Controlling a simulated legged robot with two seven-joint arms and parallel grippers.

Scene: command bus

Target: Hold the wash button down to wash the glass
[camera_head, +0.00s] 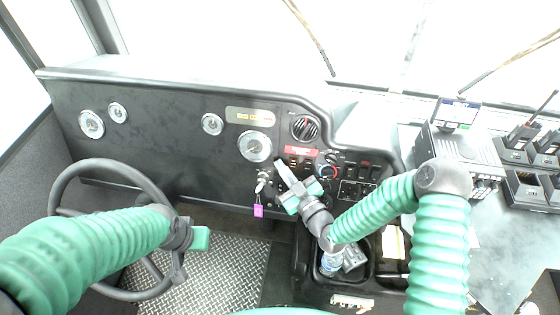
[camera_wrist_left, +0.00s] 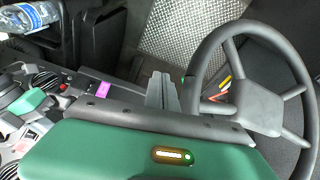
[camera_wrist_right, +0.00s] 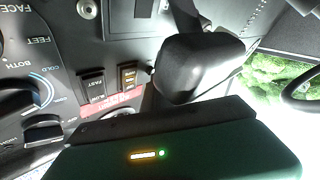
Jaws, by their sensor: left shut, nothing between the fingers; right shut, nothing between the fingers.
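The wash button (camera_wrist_right: 128,76) appears to be the lit amber rocker beside the FAST/SLOW switch (camera_wrist_right: 92,86) in the right wrist view. In the head view this switch pair (camera_head: 294,161) sits just under a red label. My right gripper (camera_head: 280,163) is shut and empty, its tips close to the panel at the left of the pair. I cannot tell whether it touches the button. A dark rounded shape (camera_wrist_right: 200,68) hides part of the right wrist view. My left gripper (camera_head: 178,272) is shut and empty at the steering wheel (camera_head: 61,187). The windshield glass (camera_head: 230,32) is ahead.
Wipers (camera_head: 312,38) cross the glass. Keys with a purple tag (camera_head: 258,211) hang below my right gripper. Radios (camera_head: 522,135) are at the far right.

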